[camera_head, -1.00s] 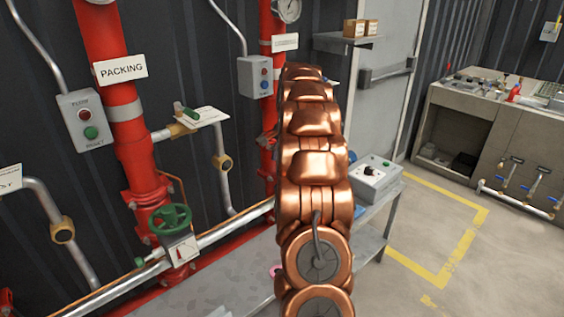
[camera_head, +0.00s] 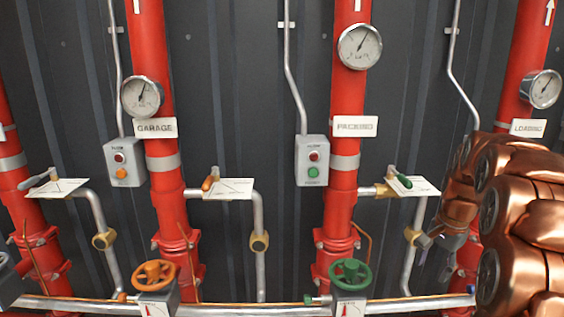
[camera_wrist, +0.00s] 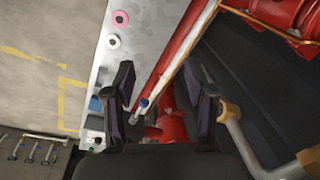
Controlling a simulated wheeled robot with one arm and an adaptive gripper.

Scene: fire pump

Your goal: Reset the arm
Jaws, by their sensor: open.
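My copper arm fills the right edge of the head view. My gripper (camera_head: 428,241) is small there, in front of the wall between the PACKING pipe (camera_head: 345,110) and the LOADING pipe (camera_head: 525,60). In the wrist view my gripper (camera_wrist: 164,90) has its two dark fingers spread wide apart, with nothing between them. Behind the fingers show a thin silver pipe (camera_wrist: 172,68) and red pipework (camera_wrist: 173,125), both apart from the gripper as far as I can tell.
An orange valve wheel (camera_head: 153,273) and a green valve wheel (camera_head: 350,272) stick out low on the pipes. In the wrist view a grey bench (camera_wrist: 140,45) carries a pink ring (camera_wrist: 121,17) and a white ring (camera_wrist: 113,41). Open floor (camera_wrist: 45,45) lies left.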

